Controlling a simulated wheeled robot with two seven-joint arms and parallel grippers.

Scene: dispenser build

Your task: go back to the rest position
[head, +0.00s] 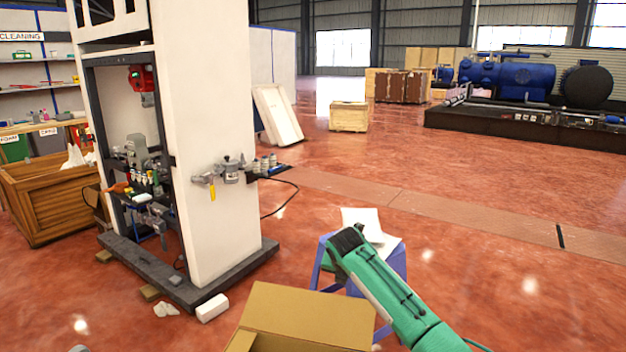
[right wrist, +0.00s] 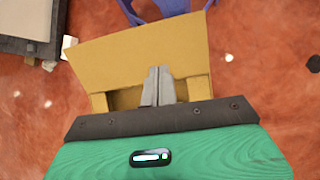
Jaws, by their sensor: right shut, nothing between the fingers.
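My right gripper (right wrist: 157,86) shows in the right wrist view. Its two grey fingers are together, with nothing between them. Below the fingers is an open cardboard box (right wrist: 135,55) with a raised flap. I cannot tell the height between fingers and box. In the head view my green right arm comes in from the lower right, in front of a blue stool (head: 319,265). Its fingers cannot be made out there. The cardboard box (head: 308,312) stands at the bottom of the head view, left of the arm. My left gripper is not in view.
A tall white dispenser cabinet (head: 205,130) with valves stands on a dark base (head: 215,285) at left. A wooden crate (head: 45,195) is beyond it. White pieces (head: 212,308) lie on the floor by the base. The red floor at right is clear.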

